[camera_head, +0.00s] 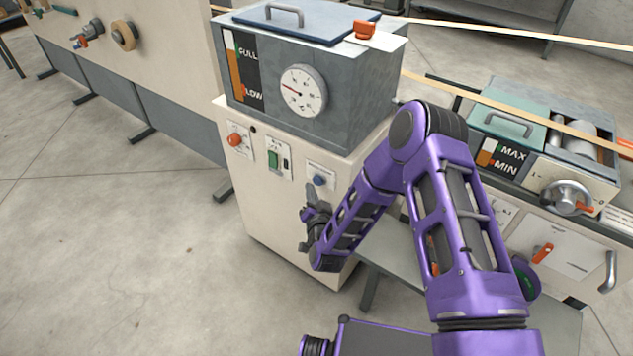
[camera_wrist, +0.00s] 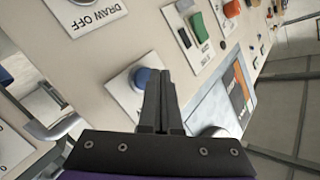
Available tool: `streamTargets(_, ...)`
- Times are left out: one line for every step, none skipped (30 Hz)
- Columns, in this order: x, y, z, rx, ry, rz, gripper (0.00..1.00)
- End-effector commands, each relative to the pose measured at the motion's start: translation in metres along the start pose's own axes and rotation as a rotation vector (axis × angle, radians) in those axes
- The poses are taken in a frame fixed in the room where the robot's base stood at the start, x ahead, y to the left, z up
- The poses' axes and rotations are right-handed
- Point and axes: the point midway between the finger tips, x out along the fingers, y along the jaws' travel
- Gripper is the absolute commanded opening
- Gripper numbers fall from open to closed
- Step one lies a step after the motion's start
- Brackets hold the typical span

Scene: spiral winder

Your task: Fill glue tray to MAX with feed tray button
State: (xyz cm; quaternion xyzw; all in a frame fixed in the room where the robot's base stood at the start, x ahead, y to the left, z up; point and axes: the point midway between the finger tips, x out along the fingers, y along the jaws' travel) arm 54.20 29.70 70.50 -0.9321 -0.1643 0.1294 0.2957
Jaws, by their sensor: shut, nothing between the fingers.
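The blue button (camera_head: 319,180) sits on a small white label plate on the cream front of the glue tank cabinet. In the wrist view the blue button (camera_wrist: 143,77) is right beside my finger tips; I cannot tell whether they touch it. My gripper (camera_head: 312,190) is shut and empty, its fingers pointing at the panel in the wrist view (camera_wrist: 160,75). The glue tray (camera_head: 522,140) stands at the right with a teal lid. Its MAX/MIN gauge (camera_head: 499,158) shows orange low in the strip; the exact level is too small to read.
The grey glue tank (camera_head: 345,110) carries a FULL/LOW gauge (camera_head: 242,72) and a round dial (camera_head: 303,91). A green switch (camera_head: 273,159) and an orange button (camera_head: 235,140) are left of the blue button. A DRAW OFF plate (camera_wrist: 88,14) shows close by.

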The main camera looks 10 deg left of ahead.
Motion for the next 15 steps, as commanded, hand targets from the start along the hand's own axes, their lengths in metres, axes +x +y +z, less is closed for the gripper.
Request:
streamTargets(0.0, 0.0, 0.0, 0.0, 0.0, 0.0, 0.0)
streamTargets(0.0, 0.0, 0.0, 0.0, 0.0, 0.0, 0.0)
streamTargets(0.0, 0.0, 0.0, 0.0, 0.0, 0.0, 0.0)
streamTargets(0.0, 0.0, 0.0, 0.0, 0.0, 0.0, 0.0)
streamTargets(0.0001, 0.0001, 0.0, 0.0, 0.0, 0.0, 0.0)
streamTargets(0.0004, 0.0005, -0.0001, 0.0, 0.0, 0.0, 0.0)
streamTargets(0.0009, 0.0009, -0.0002, 0.0, 0.0, 0.0, 0.0)
streamTargets(0.0014, 0.0014, -0.0004, 0.0, 0.0, 0.0, 0.0)
streamTargets(0.0024, 0.0022, -0.001, 0.0, 0.001, 0.0, 0.0)
streamTargets(0.0032, 0.0028, -0.0015, 0.0, 0.001, 0.0, 0.0)
streamTargets(0.004, 0.0033, -0.0021, 0.0, 0.001, 0.0, 0.0)
streamTargets(0.005, 0.004, -0.003, 0.0, 0.002, -0.001, 0.0)
streamTargets(0.0056, 0.0043, -0.0036, 0.0, 0.002, -0.001, 0.0)
streamTargets(0.006, 0.0045, -0.004, 0.0, 0.002, -0.001, 0.0)
streamTargets(0.0062, 0.0045, -0.0044, 0.0, 0.001, -0.001, 0.0)
